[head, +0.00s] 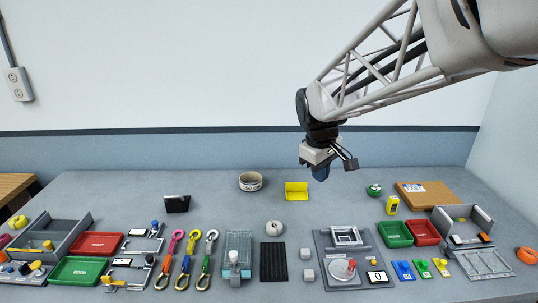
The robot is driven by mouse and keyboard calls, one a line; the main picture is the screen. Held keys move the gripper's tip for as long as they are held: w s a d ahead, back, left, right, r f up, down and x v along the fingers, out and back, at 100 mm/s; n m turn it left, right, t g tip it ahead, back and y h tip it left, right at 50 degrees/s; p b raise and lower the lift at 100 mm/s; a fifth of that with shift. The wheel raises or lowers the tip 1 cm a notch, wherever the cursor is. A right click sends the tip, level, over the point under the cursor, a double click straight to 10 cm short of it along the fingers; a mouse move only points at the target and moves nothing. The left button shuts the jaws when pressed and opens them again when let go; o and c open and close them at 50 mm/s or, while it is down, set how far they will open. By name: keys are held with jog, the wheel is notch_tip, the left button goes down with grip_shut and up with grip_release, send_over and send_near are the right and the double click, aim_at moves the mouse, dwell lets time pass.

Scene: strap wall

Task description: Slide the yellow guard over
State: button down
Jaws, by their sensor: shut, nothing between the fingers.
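A yellow L-shaped piece (296,191) stands on the table near its middle; I cannot tell for sure that it is the guard. Other small yellow parts are a yellow block (392,204) at the right and a yellow-handled piece (441,267) at the front right. My gripper (321,174) hangs above the back of the table, right of the L-shaped piece and apart from it. It is shut and empty, with its blue tip pointing down.
A round tin (250,181) and a dark stand (177,204) are at the back left. Green trays (398,234), coloured hooks (188,262), a grey panel (350,262) and a black ribbed mat (273,262) crowd the front. The back middle is mostly clear.

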aim_at(332, 196)
jog(key=w+a+f+n, duration=0.3)
jog(key=w+f, duration=0.3)
jog(key=w, duration=0.4)
jog(key=w+a+f+n+h, duration=0.1)
jog(key=w+a+f+n, duration=0.2)
jog(key=w+a+f, duration=0.3)
jog(key=w+a+f+n+g, duration=0.1)
jog(key=w+a+f+n, duration=0.3)
jog(key=w, duration=1.2)
notch_tip(332, 196, down, 3)
jog(key=shift+a+h, duration=0.25)
jog(key=shift+h, duration=0.15)
jog(key=shift+f, duration=0.1)
jog(key=x, duration=1)
jog(key=shift+s, duration=0.15)
jog(key=shift+d, duration=2)
jog(key=d, duration=2)
jog(key=shift+d, duration=0.2)
